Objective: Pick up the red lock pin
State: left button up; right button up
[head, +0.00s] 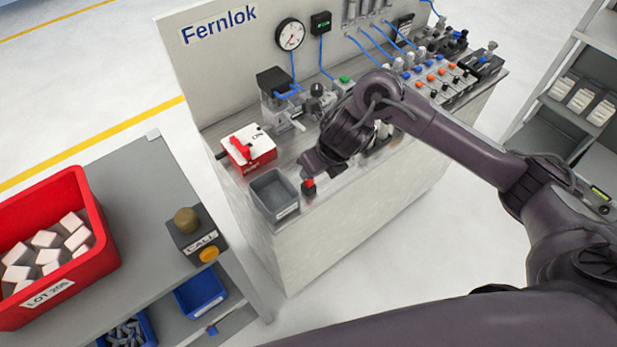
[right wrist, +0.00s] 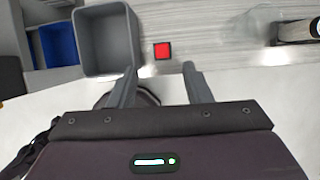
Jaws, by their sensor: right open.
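The red lock pin (head: 308,184) shows as a small red top with a dark edge on the grey bench, just right of the grey open bin. In the right wrist view the red square top (right wrist: 162,51) has a black border and lies just beyond the fingertips, between their lines. My right gripper (head: 314,170) reaches over the bench close to the pin. Its two fingers (right wrist: 159,70) are apart with nothing between them. The pin's lower part is hidden. My left gripper is not in view.
The grey bin (head: 265,207) stands close left of the pin; its wall (right wrist: 137,40) is near the left finger. A red-and-white switch box (head: 252,158) and pneumatic fittings stand behind. A side table holds a red crate (head: 105,225) and a call button box (head: 196,240).

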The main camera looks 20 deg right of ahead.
aim_at(309, 183)
jog(key=shift+x, duration=3.75)
jog(key=shift+d, duration=0.15)
grip_shut()
